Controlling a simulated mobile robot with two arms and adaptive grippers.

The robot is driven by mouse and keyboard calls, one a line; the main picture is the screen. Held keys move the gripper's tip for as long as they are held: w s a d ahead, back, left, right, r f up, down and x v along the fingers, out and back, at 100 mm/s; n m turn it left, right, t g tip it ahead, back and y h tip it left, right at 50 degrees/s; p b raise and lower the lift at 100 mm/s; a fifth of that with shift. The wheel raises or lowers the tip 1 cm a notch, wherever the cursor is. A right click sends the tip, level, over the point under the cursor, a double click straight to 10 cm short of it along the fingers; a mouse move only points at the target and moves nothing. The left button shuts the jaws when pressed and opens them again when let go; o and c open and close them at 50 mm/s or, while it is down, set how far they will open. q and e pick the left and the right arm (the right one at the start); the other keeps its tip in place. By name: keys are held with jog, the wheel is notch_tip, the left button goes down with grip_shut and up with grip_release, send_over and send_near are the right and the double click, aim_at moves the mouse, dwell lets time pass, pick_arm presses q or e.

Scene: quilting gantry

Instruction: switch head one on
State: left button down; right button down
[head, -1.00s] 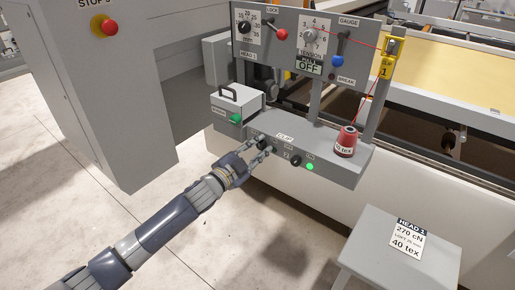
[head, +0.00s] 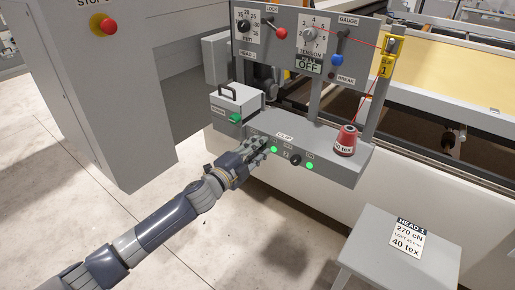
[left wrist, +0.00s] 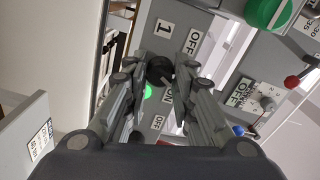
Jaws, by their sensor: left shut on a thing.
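The grey control panel (head: 298,190) of head 1 has a lower ledge with switches. My left gripper (head: 262,149) reaches its left end from the front and is shut on a black rotary knob (left wrist: 160,70), which sits between the fingertips in the left wrist view. That knob is mostly hidden by the fingers in the head view. A "1" label and OFF and ON labels surround it. A green lamp (head: 273,149) beside it is lit and also shows in the left wrist view (left wrist: 148,91). My right gripper is not in view.
A second black knob (head: 295,159) has its own lit green lamp (head: 309,165). A red thread cone (head: 346,141) stands on the ledge. A grey box with a handle (head: 236,101) is at left. A grey stool (head: 375,255) with a card stands front right.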

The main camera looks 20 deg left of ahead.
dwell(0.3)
pick_arm(q)
jog(key=c, duration=1.3)
grip_release()
jog(key=shift+c, duration=0.2)
jog(key=shift+s, duration=0.1)
jog(key=v, duration=1.1)
jog(key=shift+s+a, duration=0.15)
jog(key=shift+s, duration=0.25)
